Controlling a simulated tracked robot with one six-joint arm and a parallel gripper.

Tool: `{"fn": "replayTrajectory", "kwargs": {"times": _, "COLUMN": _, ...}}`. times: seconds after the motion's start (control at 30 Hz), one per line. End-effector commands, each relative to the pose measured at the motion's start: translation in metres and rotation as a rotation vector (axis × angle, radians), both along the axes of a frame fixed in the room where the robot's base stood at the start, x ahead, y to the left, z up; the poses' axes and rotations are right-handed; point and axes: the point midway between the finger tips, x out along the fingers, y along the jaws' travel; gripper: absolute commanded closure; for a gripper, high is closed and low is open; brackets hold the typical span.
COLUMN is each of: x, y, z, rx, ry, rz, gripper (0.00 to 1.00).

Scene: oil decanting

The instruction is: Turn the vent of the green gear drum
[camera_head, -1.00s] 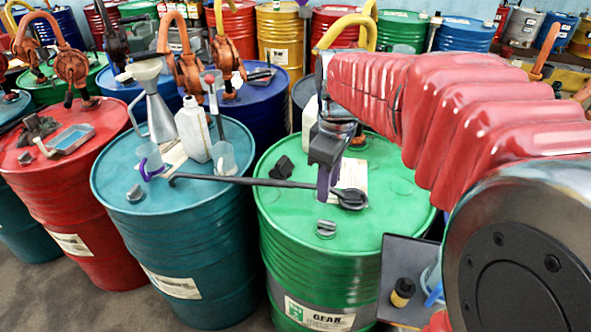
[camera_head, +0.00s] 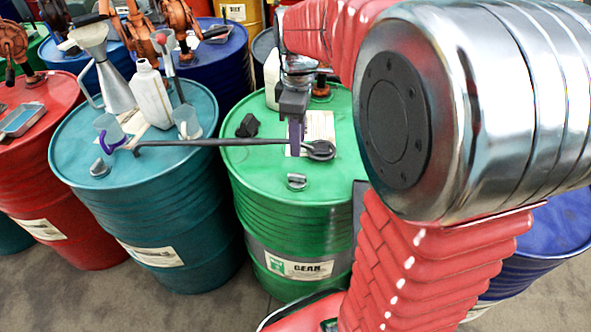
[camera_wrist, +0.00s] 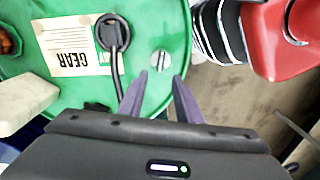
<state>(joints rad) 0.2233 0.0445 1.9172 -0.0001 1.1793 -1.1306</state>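The green gear drum (camera_head: 250,186) stands upright at the centre of the head view, with a "GEAR" label on its side. A slotted silver cap (camera_head: 297,181), which looks like the vent, is on the near part of its lid; it also shows in the wrist view (camera_wrist: 160,61). My gripper (camera_head: 295,148) points down over the lid, behind the cap in the head view. In the wrist view its purple fingers (camera_wrist: 160,76) are apart and empty, with the cap beyond and between their tips. The height above the lid is unclear.
A black long-handled tool (camera_head: 320,150) has its round head on the lid; its handle reaches toward the teal drum (camera_head: 150,218), near one finger. A dark lump (camera_head: 248,126) and a white bottle (camera_head: 272,80) sit on the green drum. The teal drum holds a white jug (camera_head: 151,95) and funnel (camera_head: 112,80).

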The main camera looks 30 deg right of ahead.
Motion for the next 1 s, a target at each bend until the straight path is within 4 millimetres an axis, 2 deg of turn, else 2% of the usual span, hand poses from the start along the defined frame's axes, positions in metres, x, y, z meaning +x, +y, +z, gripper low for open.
{"fn": "replayTrajectory", "kwargs": {"times": 0.6, "x": -0.001, "y": 0.0, "z": -0.095, "rx": 0.001, "ry": 0.004, "rz": -0.001, "gripper": 0.69}}
{"fn": "replayTrajectory", "kwargs": {"times": 0.8, "x": 0.0, "y": 0.0, "z": -0.112, "rx": 0.001, "ry": 0.001, "rz": -0.001, "gripper": 0.69}}
{"fn": "replayTrajectory", "kwargs": {"times": 1.0, "x": 0.0, "y": 0.0, "z": -0.114, "rx": 0.0, "ry": 0.0, "rz": 0.0, "gripper": 0.69}}
